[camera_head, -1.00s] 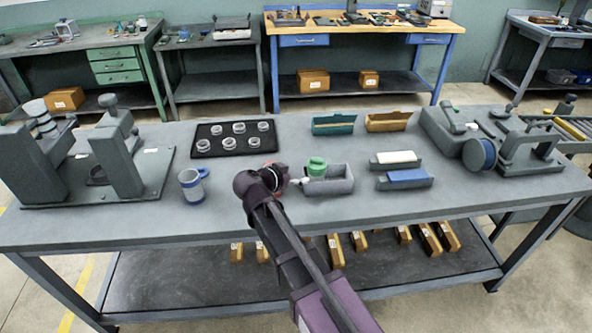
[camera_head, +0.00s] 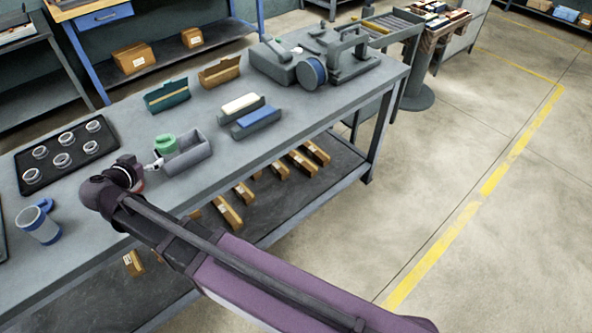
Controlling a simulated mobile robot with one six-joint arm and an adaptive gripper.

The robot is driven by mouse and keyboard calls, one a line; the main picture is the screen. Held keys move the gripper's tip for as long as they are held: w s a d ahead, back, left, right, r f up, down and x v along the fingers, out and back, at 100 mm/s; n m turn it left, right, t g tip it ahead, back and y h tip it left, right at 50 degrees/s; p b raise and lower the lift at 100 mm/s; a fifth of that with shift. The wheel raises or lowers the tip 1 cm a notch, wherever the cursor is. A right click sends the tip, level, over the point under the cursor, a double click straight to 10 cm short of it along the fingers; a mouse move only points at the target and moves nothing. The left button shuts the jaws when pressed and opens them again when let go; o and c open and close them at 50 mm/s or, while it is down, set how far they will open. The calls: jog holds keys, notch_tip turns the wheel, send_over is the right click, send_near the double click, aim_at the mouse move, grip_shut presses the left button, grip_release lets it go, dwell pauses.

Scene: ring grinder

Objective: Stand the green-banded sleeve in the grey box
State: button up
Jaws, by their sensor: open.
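The green-banded sleeve (camera_head: 165,144) stands upright at the left end of the grey box (camera_head: 196,156). Its lower part is hidden by the box wall, so I cannot fully tell whether it is inside the box or just behind it. The box is an open-topped tray on the bench. My gripper (camera_head: 154,166) is open, just left of the box, at about rim height and close to the sleeve. The gap between its fingers is too small to make out. Nothing shows held in it.
A black tray (camera_head: 36,173) with several rings lies at left, with a blue-and-grey mug (camera_head: 40,224) in front. A teal bin (camera_head: 167,97) and an orange bin (camera_head: 220,73) stand behind. White and blue blocks (camera_head: 256,119) lie right of the box. Floor at right is clear.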

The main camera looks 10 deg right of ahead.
jog(key=w+d+f+g+h, duration=0.1)
jog(key=w+d+f+g, duration=0.15)
jog(key=d, duration=0.95)
jog(key=w+d+f+g, duration=0.1)
jog(key=d+f+g, duration=0.3)
jog(key=d, duration=0.8)
jog(key=s+d+f+n+g+y, duration=0.1)
jog(key=s+d, duration=0.3)
jog(key=d, duration=0.7)
jog(key=s+d+f+n+g+y, duration=0.2)
jog(key=s+d+f+g+y, duration=0.1)
jog(key=d, duration=0.8)
jog(key=shift+s+d+g+y, duration=0.25)
jog(key=shift+s+g+y, duration=0.15)
jog(key=shift+s+g, duration=0.6)
jog(key=shift+s+r, duration=0.1)
jog(key=shift+r+p, duration=1.5)
jog(key=shift+p, duration=0.1)
